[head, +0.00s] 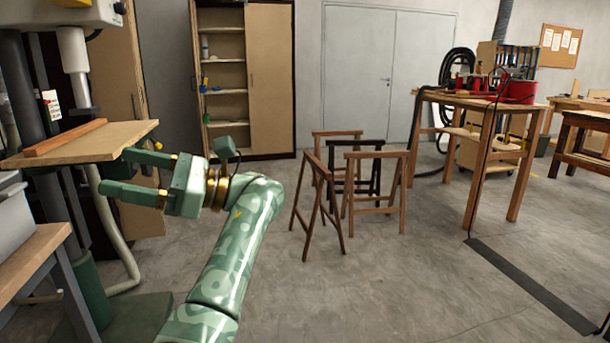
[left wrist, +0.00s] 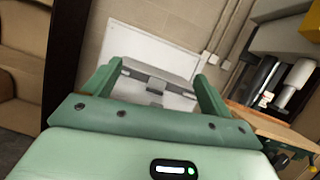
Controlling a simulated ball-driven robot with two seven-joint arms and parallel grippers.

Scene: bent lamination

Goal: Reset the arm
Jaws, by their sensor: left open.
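My left gripper (head: 122,172) is at the left of the head view, its two green fingers apart and pointing left. Nothing is between the fingers. It is just right of and slightly below the edge of a wooden board on the drill press table (head: 95,142); I cannot tell whether they touch. In the left wrist view my left gripper (left wrist: 160,75) also shows open and empty, with a wall and a pale panel behind it. My right gripper is in neither view.
A drill press column (head: 70,200) and a workbench edge (head: 30,260) stand at the left. Wooden sawhorses (head: 375,190) stand mid-floor. A wooden table (head: 490,103) with red items is at the right. An open cabinet (head: 222,90) is behind. The floor in front is clear.

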